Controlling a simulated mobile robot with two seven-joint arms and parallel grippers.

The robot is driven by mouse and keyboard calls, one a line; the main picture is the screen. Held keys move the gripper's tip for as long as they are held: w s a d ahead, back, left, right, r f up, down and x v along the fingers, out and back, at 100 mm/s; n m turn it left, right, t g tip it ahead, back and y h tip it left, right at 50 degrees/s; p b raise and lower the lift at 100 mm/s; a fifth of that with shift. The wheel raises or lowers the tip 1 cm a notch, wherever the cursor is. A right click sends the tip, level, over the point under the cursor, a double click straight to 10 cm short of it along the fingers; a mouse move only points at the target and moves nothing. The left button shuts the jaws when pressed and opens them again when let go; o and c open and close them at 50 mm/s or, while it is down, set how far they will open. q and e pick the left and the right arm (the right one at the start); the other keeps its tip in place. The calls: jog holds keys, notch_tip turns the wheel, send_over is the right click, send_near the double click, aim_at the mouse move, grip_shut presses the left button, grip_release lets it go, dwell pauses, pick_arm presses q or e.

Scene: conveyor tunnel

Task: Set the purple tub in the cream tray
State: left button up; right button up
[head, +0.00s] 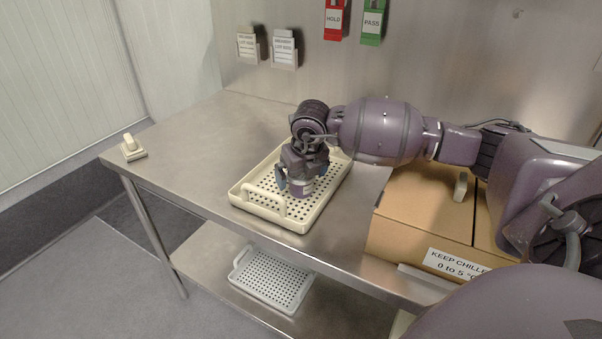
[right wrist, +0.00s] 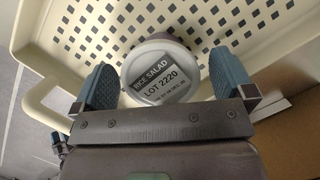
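The purple tub (head: 301,187) stands in the cream tray (head: 240,197), near the tray's front handle. In the right wrist view the tub (right wrist: 160,68) shows its pale round lid with a label reading "RICE SALAD LOT 2220"; a little of its purple side shows. The cream tray's perforated floor (right wrist: 85,25) lies around it. My right gripper (head: 298,184) points down over the tub. In the right wrist view its two blue fingers (right wrist: 164,78) stand on either side of the tub, open, with a narrow gap on the right. My left gripper is out of view.
A cardboard box (head: 415,205) labelled "KEEP CHILLED" stands right of the tray. A second perforated tray (head: 270,280) lies on the lower shelf. A small cream-handled item (head: 133,150) sits at the table's left corner. The steel table (head: 200,145) is clear left of the tray.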

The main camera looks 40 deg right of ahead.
jog(key=p+v, duration=0.1)
jog(key=v, duration=1.1)
jog(key=shift+r+p, duration=0.2)
jog(key=shift+p, duration=0.1)
jog(key=shift+w, duration=0.1)
